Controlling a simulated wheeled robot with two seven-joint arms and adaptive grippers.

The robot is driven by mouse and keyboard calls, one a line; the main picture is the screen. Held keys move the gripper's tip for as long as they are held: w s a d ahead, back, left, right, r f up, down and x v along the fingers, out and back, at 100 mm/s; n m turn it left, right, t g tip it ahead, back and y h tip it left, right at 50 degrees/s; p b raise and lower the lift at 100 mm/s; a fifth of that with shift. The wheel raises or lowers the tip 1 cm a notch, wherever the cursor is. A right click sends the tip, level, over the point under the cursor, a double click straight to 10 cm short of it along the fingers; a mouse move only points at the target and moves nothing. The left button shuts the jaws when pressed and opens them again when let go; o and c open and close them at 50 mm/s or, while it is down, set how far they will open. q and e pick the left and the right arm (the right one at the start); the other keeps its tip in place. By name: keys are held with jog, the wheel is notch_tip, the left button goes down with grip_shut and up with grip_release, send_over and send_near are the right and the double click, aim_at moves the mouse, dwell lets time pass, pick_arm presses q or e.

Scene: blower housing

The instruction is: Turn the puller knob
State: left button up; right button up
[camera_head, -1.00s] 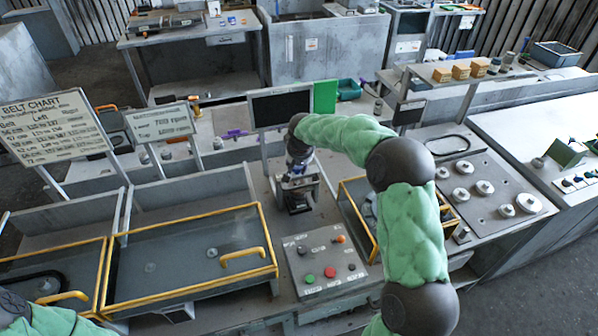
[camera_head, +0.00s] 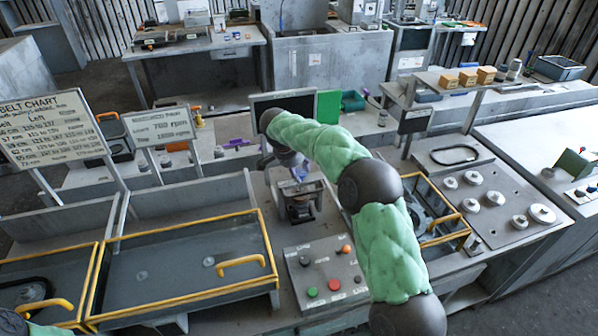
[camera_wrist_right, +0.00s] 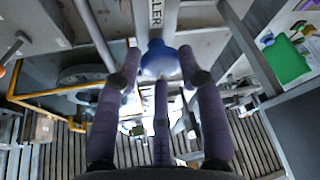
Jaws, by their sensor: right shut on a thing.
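The puller knob (camera_wrist_right: 160,59) is blue and round. In the right wrist view it sits at the top centre, below a pale bar marked with letters ending in "LLER". My right gripper (camera_wrist_right: 159,72) has a purple-grey finger on each side of the knob and is shut on it. In the head view my right gripper (camera_head: 298,172) is small, above a dark metal fixture (camera_head: 299,205) at the centre; the knob is hard to make out there. Part of my left arm shows at the bottom left corner of the head view, but its gripper is out of view.
A button panel (camera_head: 323,270) stands in front of the fixture. A yellow-rimmed bin (camera_head: 190,309) lies left, and another yellow-framed guard (camera_head: 456,242) is close on the right. A dark screen (camera_head: 285,104) and green board (camera_head: 328,106) stand behind. Round weights (camera_head: 541,214) lie far right.

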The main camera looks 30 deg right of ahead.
jog(key=shift+w+m, duration=0.1)
jog(key=shift+m, duration=0.5)
jog(key=o, duration=1.1)
jog(key=shift+r, duration=0.1)
jog(key=w+v, duration=0.1)
jog(key=v, duration=1)
jog(key=shift+s+a+r, duration=0.3)
jog(key=shift+a+r, duration=0.05)
jog(key=shift+r, duration=0.05)
